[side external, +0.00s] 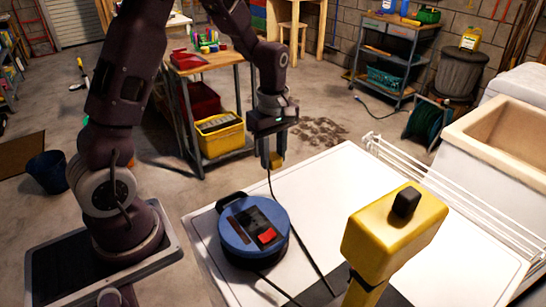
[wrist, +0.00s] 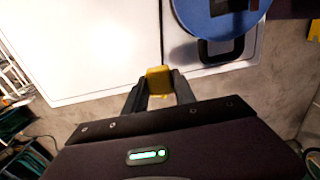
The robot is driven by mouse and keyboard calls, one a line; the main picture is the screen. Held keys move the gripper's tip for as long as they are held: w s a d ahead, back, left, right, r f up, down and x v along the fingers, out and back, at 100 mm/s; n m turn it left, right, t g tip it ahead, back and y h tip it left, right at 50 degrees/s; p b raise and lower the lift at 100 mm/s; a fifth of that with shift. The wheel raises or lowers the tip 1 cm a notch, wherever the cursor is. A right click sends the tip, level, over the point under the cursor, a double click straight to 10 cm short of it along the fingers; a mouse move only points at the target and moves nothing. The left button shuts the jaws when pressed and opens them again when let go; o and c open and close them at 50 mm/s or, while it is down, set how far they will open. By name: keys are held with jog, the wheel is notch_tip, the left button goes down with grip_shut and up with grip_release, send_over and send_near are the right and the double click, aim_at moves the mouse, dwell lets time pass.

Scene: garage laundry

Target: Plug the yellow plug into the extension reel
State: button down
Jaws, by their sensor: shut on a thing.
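The yellow plug (wrist: 158,80) is held between the fingers of my gripper (wrist: 158,92), which is shut on it. In the side external view my gripper (side external: 272,162) holds the plug (side external: 278,159) in the air, above and behind the reel's far edge. A dark cord hangs down from the plug towards the white surface. The blue extension reel (side external: 238,238) lies flat on the white top, with a dark panel and a red switch on its upper face. In the wrist view part of the reel (wrist: 212,22) shows at the top right, apart from the plug. Its sockets are too small to make out.
The white worktop (side external: 340,190) is mostly clear around the reel. A yellow device with a black knob (side external: 395,235) stands at the front right. A white drying rack (side external: 430,185) and a beige sink (side external: 500,125) lie to the right. A dark cord runs beside the reel.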

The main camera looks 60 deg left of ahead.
jog(key=shift+d, duration=0.1)
jog(key=s+d+r+m, duration=0.2)
jog(key=s+d+m, duration=0.3)
jog(key=d+m, duration=0.15)
notch_tip(320, 180, up, 2)
jog(key=r+m, duration=0.1)
jog(key=m, duration=1.1)
send_over(254, 221)
jog(key=shift+f+n, duration=0.25)
jog(key=shift+n, duration=0.1)
jog(key=shift+f, duration=2.9)
jog(key=shift+f, duration=0.6)
jog(key=c, duration=0.9)
grip_release()
jog(key=shift+c, duration=0.2)
